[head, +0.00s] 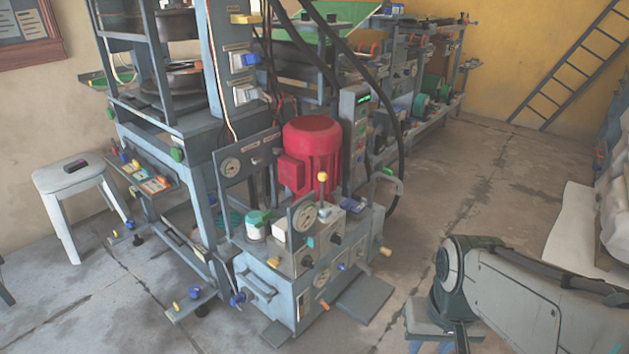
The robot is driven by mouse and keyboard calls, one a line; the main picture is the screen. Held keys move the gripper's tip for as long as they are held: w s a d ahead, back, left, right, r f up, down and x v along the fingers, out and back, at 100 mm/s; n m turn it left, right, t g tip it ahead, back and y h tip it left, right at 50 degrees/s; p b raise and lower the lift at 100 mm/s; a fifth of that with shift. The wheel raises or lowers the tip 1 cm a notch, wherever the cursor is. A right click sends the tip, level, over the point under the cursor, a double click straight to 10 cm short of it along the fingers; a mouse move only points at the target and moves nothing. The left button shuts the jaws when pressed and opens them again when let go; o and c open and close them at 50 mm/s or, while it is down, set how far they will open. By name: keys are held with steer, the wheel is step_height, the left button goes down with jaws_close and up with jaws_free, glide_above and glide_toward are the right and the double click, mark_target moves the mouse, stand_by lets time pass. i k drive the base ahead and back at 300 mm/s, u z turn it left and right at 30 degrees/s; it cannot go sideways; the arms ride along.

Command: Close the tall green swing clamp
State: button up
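I cannot make out the tall green swing clamp for certain. My arm (510,290) reaches in from the lower right and bends down at the bottom edge, apart from the machine. My gripper does not show.
A red motor (312,150) sits on the press's front unit, with gauges and a green-lidded pot (258,228). Black hoses hang beside it. A white stool (72,180) stands left. A flat grey plate (365,298) lies low at the front. The floor to the right is mostly clear.

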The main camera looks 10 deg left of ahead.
mark_target(265, 219)
steer(key=z, duration=0.1)
steer(key=i, duration=0.5)
steer(key=u, duration=0.75)
steer(key=i, duration=0.75)
steer(key=u, duration=0.1)
